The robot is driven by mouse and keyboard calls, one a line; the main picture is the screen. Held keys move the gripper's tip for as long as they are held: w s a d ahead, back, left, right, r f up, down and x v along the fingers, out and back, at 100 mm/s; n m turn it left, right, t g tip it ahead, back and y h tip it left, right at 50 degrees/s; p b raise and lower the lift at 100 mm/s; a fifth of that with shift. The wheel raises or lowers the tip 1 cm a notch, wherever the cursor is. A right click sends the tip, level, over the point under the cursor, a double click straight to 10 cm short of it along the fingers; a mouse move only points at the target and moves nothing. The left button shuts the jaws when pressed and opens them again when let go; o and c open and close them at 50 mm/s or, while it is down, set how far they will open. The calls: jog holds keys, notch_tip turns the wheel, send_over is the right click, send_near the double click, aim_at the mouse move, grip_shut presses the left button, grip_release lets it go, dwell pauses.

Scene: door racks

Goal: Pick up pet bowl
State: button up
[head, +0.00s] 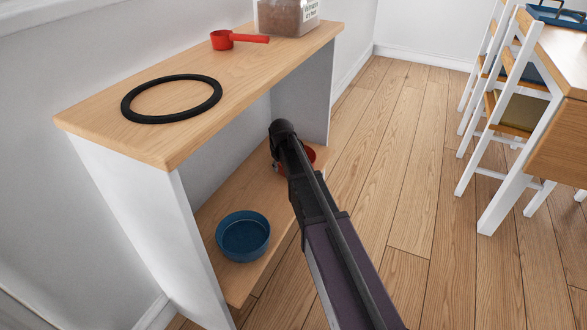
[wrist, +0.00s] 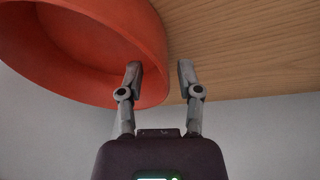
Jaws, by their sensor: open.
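A red bowl (head: 311,154) sits on the lower shelf (head: 222,204) of the rack, mostly hidden behind my arm in the head view. The red bowl also fills the upper left of the wrist view (wrist: 60,45). My gripper (wrist: 158,68) is open and empty, with its fingers apart at the bowl's rim. The left finger overlaps the bowl and the right finger lies over bare wood. I cannot tell whether either finger touches the bowl. A blue bowl (head: 243,237) sits on the same shelf, nearer the head camera.
The wooden top shelf (head: 183,132) above holds a black ring (head: 172,119), a red scoop (head: 223,40) and a clear container of brown food (head: 287,15). White side panels bound the rack. Floor to the right is clear up to a white chair (head: 488,115) and table.

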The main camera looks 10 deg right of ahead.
jog(key=shift+b+x, duration=0.75)
jog(key=shift+x, duration=0.3)
grip_shut()
